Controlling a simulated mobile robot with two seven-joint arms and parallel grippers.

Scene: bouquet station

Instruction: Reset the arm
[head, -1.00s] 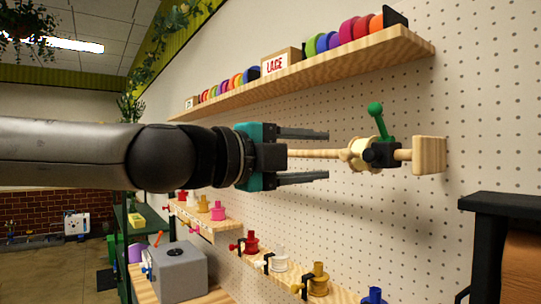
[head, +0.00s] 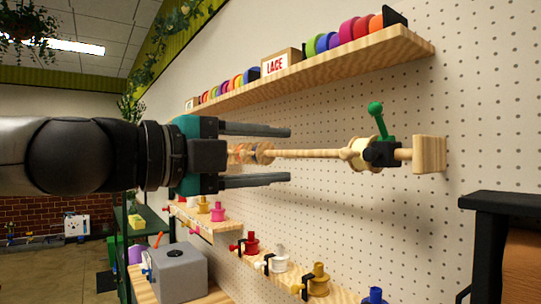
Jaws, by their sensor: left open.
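My left gripper (head: 288,155) comes in from the left in the head view, its two dark fingers level and spread apart, one above the other. It is open, with no object held between the fingertips. A wooden rod (head: 310,154) sticks out from a wooden block (head: 430,155) on the pegboard wall and runs between the fingers' line. Spools of pale ribbon (head: 262,152) sit on the rod's left part, partly hidden behind the gripper. A cream spool (head: 360,153) and a black clamp with a green handle (head: 376,110) are on the rod near the block. My right gripper is not in view.
A wooden shelf (head: 350,58) with colourful ribbon rolls and a LACE box (head: 281,63) runs above. Lower shelves hold small coloured spools (head: 280,258). A grey box (head: 180,270) stands below the gripper. A black-topped stand (head: 500,203) is at right.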

